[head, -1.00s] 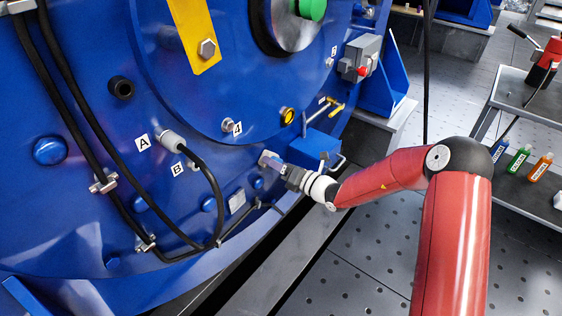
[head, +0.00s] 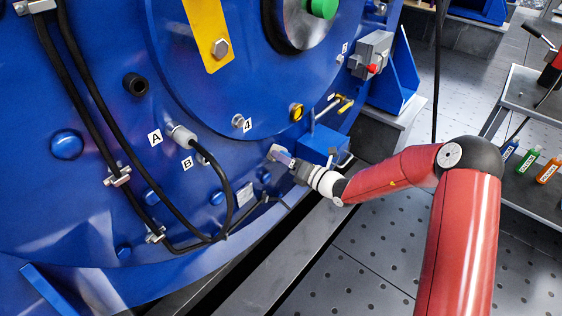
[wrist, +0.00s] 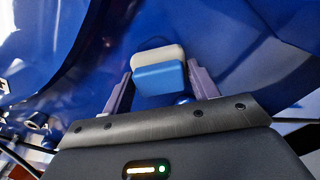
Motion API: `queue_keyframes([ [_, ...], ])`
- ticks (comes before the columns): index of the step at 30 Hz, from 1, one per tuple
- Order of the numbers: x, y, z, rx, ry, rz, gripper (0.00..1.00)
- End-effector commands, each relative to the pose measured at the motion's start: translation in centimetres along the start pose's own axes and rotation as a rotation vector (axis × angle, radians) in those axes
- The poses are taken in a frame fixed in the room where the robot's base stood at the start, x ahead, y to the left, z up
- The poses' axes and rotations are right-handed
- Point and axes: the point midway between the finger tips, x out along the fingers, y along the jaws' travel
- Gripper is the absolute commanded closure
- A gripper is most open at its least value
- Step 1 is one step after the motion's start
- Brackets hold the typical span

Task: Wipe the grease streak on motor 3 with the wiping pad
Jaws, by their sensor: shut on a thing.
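The wiping pad (wrist: 160,75) is a small block with a blue part and a cream part, held between the two fingers of my gripper (wrist: 160,90) in the wrist view. In the head view my gripper (head: 284,160) is at the lower face of the big blue motor (head: 110,225), below the bolt marked 4. The pad's pale end (head: 277,151) shows there, at or very near the motor surface; I cannot tell whether it touches. A dark curved mark (wrist: 152,42) shows just beyond the pad in the wrist view. I cannot tell whether it is grease.
A black cable (head: 222,190) loops from the fitting by labels A and B, left of my gripper. A blue block (head: 318,146) and a grey box with a red button (head: 370,55) are to the right.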

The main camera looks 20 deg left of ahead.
Motion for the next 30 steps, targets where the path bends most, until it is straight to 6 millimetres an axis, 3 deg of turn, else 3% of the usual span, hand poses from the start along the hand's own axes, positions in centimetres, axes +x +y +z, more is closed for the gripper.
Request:
queue_keyframes([
  [19, 0.3, -2.9, 2.9, 0.000, -0.001, -0.001, 0.59],
  [30, 0.1, -2.3, 2.5, 0.001, 0.000, 0.001, 0.59],
])
